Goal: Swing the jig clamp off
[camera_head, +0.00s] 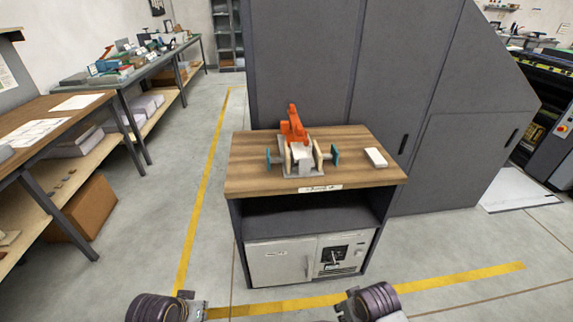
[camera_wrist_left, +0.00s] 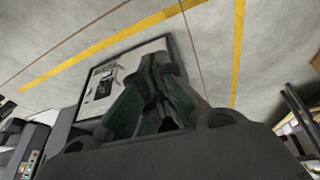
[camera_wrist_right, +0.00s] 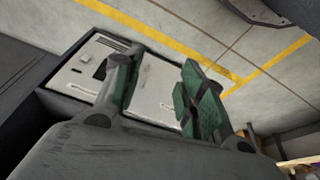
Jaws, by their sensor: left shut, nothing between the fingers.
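The jig (camera_head: 304,158) stands on the wooden top of a small cabinet in the head view. It has a grey base, pale upright plates and teal end pieces at both sides. Its orange clamp (camera_head: 293,124) rises upright at the back of the jig. Both of my arms show low in the head view, well short of the cabinet. My left gripper (camera_wrist_left: 160,75) is shut and empty in the left wrist view. My right gripper (camera_wrist_right: 155,75) has its green-padded fingers apart, with nothing between them, in the right wrist view.
The cabinet (camera_head: 240,178) has an open shelf and a white unit (camera_head: 280,262) below. A small white block (camera_head: 376,157) lies right of the jig. A tall dark enclosure (camera_head: 310,60) stands right behind. Workbenches (camera_head: 60,105) line the left. The floor in front is clear.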

